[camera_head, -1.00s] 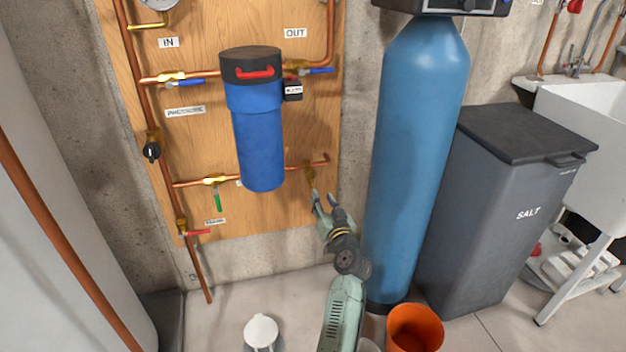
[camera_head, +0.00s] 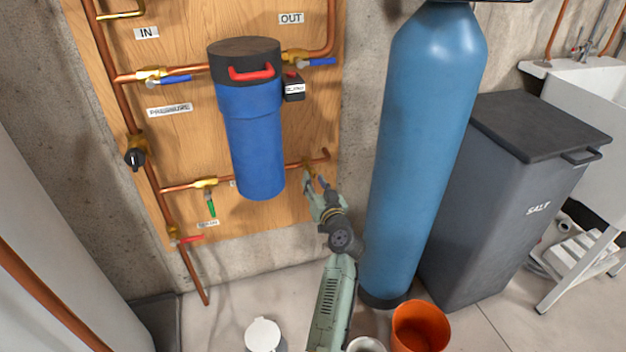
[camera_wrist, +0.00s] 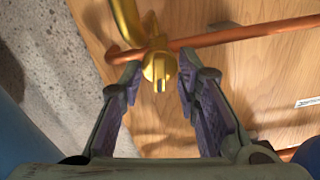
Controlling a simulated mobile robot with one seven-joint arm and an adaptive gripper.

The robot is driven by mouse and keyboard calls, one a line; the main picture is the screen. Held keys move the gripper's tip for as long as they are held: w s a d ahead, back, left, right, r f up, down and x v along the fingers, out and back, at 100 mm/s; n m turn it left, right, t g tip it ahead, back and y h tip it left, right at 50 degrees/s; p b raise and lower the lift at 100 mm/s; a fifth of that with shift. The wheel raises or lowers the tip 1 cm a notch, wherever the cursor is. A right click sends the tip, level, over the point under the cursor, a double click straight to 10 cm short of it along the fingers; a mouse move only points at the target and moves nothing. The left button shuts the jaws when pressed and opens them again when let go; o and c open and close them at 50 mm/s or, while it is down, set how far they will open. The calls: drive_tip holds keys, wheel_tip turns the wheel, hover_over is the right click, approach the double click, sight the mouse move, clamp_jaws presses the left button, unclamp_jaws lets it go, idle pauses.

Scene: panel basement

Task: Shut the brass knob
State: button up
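The brass knob (camera_wrist: 160,68) sits on a brass fitting on the copper pipe, just ahead of my gripper in the wrist view. In the head view the brass fitting (camera_head: 308,170) is small, low on the board, right of the blue filter housing. My gripper (camera_head: 315,180) reaches up to it. In the wrist view the fingers of my gripper (camera_wrist: 159,80) are apart, with one tip on each side of the knob. I cannot tell whether either tip touches it.
A copper pipe (camera_wrist: 250,32) runs across the wooden board behind the knob. The blue filter housing (camera_head: 255,140) hangs to the left. A tall blue tank (camera_head: 425,150) stands close on the right. An orange bucket (camera_head: 420,328) and a white-lidded container (camera_head: 262,335) are on the floor.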

clamp_jaws()
idle(0.3)
drive_tip(key=shift+m, duration=0.3)
drive_tip(key=m, duration=0.3)
drive_tip(key=shift+r+m, duration=0.1)
drive_tip(key=shift+m, duration=0.3)
drive_tip(key=m+p, duration=0.1)
drive_tip(key=m, duration=0.2)
drive_tip(key=shift+r+m, duration=0.1)
drive_tip(key=shift+m, duration=0.2)
drive_tip(key=m+p, duration=0.1)
drive_tip(key=m, duration=0.2)
drive_tip(key=shift+m, duration=0.3)
drive_tip(key=shift+m+p, duration=0.95)
drive_tip(key=shift+m, duration=0.85)
